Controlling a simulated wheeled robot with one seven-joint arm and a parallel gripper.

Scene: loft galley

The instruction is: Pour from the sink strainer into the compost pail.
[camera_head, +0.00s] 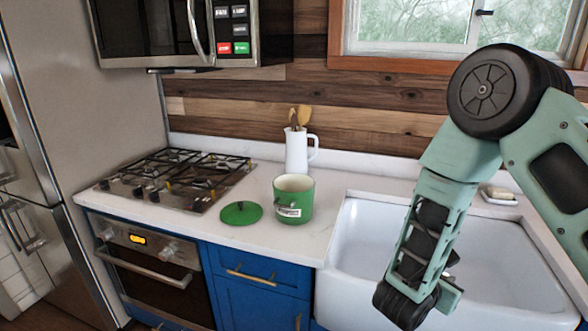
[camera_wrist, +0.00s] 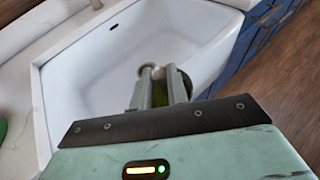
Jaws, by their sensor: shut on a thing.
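The compost pail (camera_head: 293,198) is a green, open-topped pot with a pale inside and a white label. It stands upright on the white counter, left of the sink. Its green lid (camera_head: 241,213) lies flat beside it. My gripper (camera_head: 448,292) is over the sink, right of and apart from the pail. In the wrist view my gripper (camera_wrist: 163,86) is shut on the sink strainer (camera_wrist: 181,80), which shows only as a small rounded dark-green and metallic shape. The fingers and my arm hide most of it, so its tilt and contents are unclear.
The white sink (camera_head: 345,245) fills the counter's right part, its basin below my gripper. A white pitcher (camera_head: 296,150) with wooden utensils stands behind the pail. A gas hob (camera_head: 180,178) is at left. A soap dish (camera_head: 499,196) sits behind the sink.

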